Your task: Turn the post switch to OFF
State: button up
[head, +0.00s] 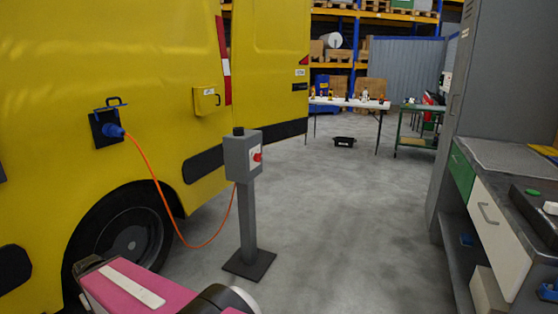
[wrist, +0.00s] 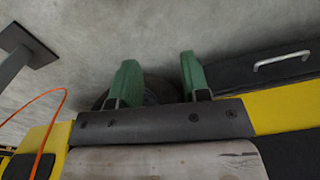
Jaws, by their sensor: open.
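The post switch (head: 243,155) is a grey box on a grey post, left of centre in the head view. Its red knob (head: 257,157) sits on a pale plate on the box's right-hand face. The knob's setting is too small to read. In the wrist view only the lower post and its dark foot plate (wrist: 30,45) show, at the upper left; the switch box is out of that view. My gripper (wrist: 159,60) shows its two green fingers spread apart with nothing between them, away from the post. The gripper is not visible in the head view.
A yellow van (head: 150,70) stands close behind the post on the left. An orange cable (head: 152,170) runs from its blue plug (head: 112,130) and hangs down towards the post. A workbench (head: 500,210) lines the right side. The floor (head: 335,225) between is clear.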

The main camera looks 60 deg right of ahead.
aim_at(257, 157)
jog(key=z, duration=1.85)
